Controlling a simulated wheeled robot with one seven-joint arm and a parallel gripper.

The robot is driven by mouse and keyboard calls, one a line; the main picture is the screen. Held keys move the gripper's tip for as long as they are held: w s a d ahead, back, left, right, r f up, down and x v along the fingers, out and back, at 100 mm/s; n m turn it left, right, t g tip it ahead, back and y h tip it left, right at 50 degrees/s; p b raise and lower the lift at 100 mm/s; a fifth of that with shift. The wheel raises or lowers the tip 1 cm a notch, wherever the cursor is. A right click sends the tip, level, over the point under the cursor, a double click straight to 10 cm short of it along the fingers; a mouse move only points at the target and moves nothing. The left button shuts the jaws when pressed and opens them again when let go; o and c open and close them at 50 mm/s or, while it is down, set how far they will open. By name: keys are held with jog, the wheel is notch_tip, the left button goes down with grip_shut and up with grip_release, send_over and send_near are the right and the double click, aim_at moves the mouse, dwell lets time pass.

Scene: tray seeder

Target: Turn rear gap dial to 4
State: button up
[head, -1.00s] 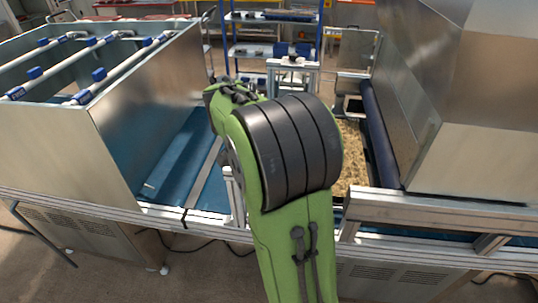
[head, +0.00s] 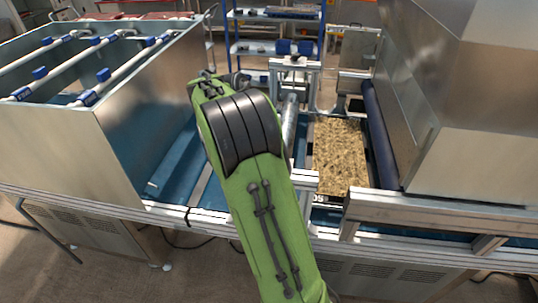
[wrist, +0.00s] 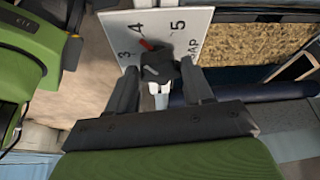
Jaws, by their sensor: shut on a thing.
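In the wrist view a white dial plate (wrist: 199,22) carries the numbers 3, 4 and 5 and the letters "GAP". A dark knob (wrist: 157,66) with a red pointer mark (wrist: 146,44) stands on it. The red mark points close to the 4. My gripper (wrist: 161,76) is shut on the knob, one dark finger on each side. In the head view my green arm hides the gripper and the dial.
A soil-filled tray (head: 341,155) lies on the blue conveyor, right of my arm. A large metal hopper (head: 475,110) stands at right and a metal-walled bin (head: 50,140) at left. Aluminium rails (head: 440,213) run along the front.

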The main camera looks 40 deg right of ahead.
jog(key=shift+m+g, duration=0.3)
jog(key=shift+m, duration=0.3)
jog(key=shift+y, duration=0.3)
jog(key=o, duration=1.1)
jog(key=shift+c, duration=0.2)
jog(key=p+v, duration=1)
jog(key=v, duration=0.5)
jog(key=shift+w+r, duration=0.15)
jog(key=shift+r, duration=0.2)
jog(key=shift+a, duration=0.15)
